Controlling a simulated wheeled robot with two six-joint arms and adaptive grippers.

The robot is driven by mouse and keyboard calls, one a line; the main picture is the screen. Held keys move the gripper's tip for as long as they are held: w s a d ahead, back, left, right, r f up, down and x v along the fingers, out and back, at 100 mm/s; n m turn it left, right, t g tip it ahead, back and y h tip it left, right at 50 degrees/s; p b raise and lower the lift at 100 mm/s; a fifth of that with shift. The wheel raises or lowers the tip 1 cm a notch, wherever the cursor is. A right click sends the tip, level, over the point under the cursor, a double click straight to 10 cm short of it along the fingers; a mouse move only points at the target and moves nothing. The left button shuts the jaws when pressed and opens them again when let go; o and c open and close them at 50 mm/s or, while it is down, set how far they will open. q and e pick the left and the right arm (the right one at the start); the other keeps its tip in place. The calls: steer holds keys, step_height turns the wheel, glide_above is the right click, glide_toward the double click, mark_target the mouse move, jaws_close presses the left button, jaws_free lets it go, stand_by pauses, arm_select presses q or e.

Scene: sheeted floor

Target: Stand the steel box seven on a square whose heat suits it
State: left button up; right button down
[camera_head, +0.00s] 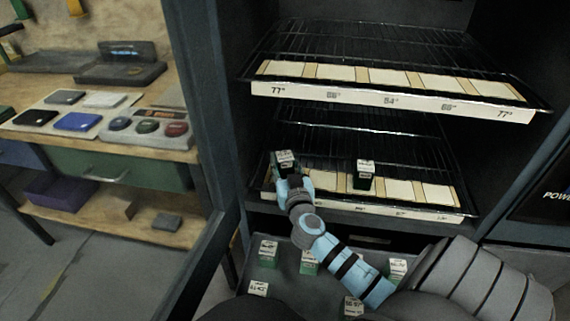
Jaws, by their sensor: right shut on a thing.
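My right gripper (283,181) reaches over the left end of the lower rack (335,211) and is shut on a small dark box (286,168) with a pale label on top. Its number is too small to read, so I cannot tell from its label that it is steel box seven. The box is upright at the lower rack's left end; I cannot tell whether it touches the square under it. Pale squares (398,189) line the lower rack, and its strip of heat figures is partly hidden by my arm. My left gripper is not in view.
Another dark box (363,176) stands on the lower rack, right of my gripper. The upper rack (390,98) has bare pale squares, its end figures reading about 77°. Several labelled boxes (268,251) stand on a dark surface below. A wooden workbench (150,140) is at left.

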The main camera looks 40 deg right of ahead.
steer(key=c, duration=1)
jaws_free()
steer(key=v, duration=1.2)
steer(key=shift+r, duration=0.1)
